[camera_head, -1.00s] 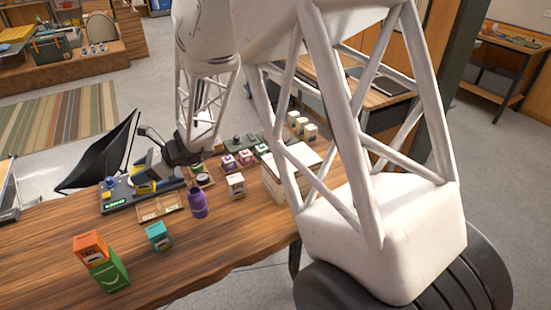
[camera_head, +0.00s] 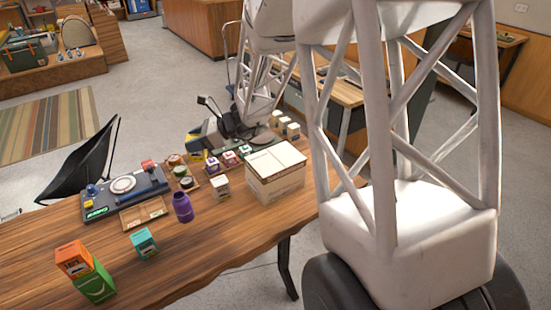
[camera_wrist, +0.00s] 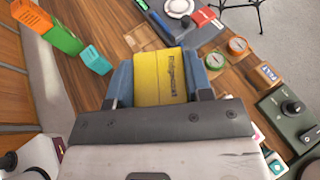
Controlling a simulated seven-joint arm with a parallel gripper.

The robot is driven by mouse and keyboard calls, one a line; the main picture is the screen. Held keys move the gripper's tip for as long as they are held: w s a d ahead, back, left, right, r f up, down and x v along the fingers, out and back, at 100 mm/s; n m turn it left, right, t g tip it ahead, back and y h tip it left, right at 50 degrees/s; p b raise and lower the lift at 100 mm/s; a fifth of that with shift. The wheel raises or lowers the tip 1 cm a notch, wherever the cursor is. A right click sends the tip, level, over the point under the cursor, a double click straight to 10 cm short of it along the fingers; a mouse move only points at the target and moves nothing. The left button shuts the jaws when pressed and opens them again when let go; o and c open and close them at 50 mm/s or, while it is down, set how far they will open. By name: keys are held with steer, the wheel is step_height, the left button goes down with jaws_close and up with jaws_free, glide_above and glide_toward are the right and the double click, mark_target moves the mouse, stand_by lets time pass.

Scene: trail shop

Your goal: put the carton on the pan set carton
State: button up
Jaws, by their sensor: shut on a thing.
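A yellow carton (camera_wrist: 168,78) with dark printing sits between the blue-grey fingers of my gripper (camera_wrist: 165,88) in the wrist view. My gripper is shut on it. A large cream box (camera_head: 276,185) with a printed lid stands on the table to the right of my gripper. It looks like the pan set carton, but its print is too small to read. Its top is bare.
A purple bottle (camera_head: 182,207) and a small white box (camera_head: 220,186) stand mid-table.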

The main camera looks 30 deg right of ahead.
steer(key=s+d+r+m+t+h, duration=0.15)
steer(key=s+d, duration=0.25)
steer(key=d, duration=0.8)
step_height(320, 180, up, 3)
steer(key=m+t, duration=0.2)
glide_above(276, 158)
steer(key=shift+w+f+g+h, duration=0.1)
steer(key=shift+g+h, duration=0.15)
steer(key=shift+h, duration=0.1)
steer(key=shift+f, duration=2)
steer(key=shift+f, duration=0.1)
steer(key=shift+f, duration=1.9)
steer(key=shift+f, duration=0.1)
steer(key=o, duration=1)
